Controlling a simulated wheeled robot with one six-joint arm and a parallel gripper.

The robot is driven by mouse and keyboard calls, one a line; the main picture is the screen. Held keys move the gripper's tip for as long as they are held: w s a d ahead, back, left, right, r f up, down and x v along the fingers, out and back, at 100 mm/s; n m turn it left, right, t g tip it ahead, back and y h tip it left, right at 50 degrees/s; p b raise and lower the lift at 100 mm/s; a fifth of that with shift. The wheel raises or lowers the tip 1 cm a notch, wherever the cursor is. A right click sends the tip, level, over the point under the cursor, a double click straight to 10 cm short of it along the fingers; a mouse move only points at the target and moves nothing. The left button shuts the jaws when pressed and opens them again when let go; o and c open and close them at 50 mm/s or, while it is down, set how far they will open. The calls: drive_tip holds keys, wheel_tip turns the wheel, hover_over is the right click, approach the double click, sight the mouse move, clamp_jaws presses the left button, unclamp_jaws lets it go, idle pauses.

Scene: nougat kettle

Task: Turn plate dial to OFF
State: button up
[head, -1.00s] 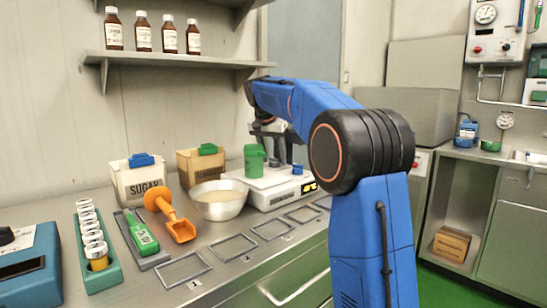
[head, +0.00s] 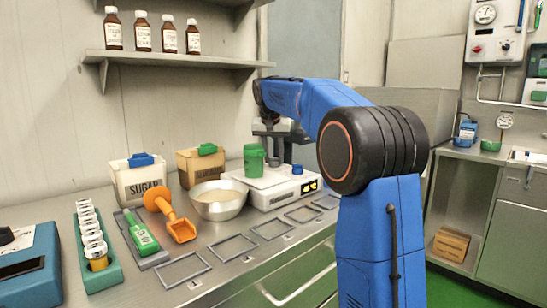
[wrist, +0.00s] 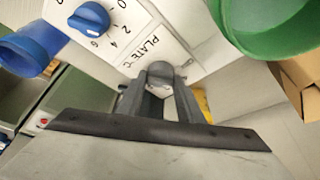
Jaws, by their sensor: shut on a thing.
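In the wrist view, a white panel carries a blue dial (wrist: 89,18) ringed by numbers and a "PLATE °C" label (wrist: 140,53). My gripper (wrist: 160,78) is shut on a small grey rounded knob (wrist: 160,70) beside that label. The fingers hide most of this knob, so its pointer and setting cannot be read. The green beaker also shows at upper right in the wrist view (wrist: 275,35).
A steel bowl (head: 218,209), an orange scoop (head: 180,229) and a sugar bin (head: 139,187) stand left of the unit. Several empty marked frames (head: 233,247) line the counter front. A blue cylindrical thing (wrist: 28,48) is at the left in the wrist view.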

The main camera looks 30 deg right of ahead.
drive_tip(key=n+y, duration=0.1)
drive_tip(key=n, duration=0.2)
drive_tip(key=n+y, duration=0.1)
drive_tip(key=n, duration=0.1)
drive_tip(key=shift+d+n+t, duration=0.2)
drive_tip(key=shift+n+t, duration=0.2)
idle(0.4)
drive_tip(key=o, duration=1.1)
drive_tip(key=shift+c, duration=0.2)
drive_tip(key=shift+s, duration=0.1)
drive_tip(key=d+v, duration=0.1)
drive_tip(key=v, duration=1.6)
drive_tip(key=shift+a+r, duration=0.2)
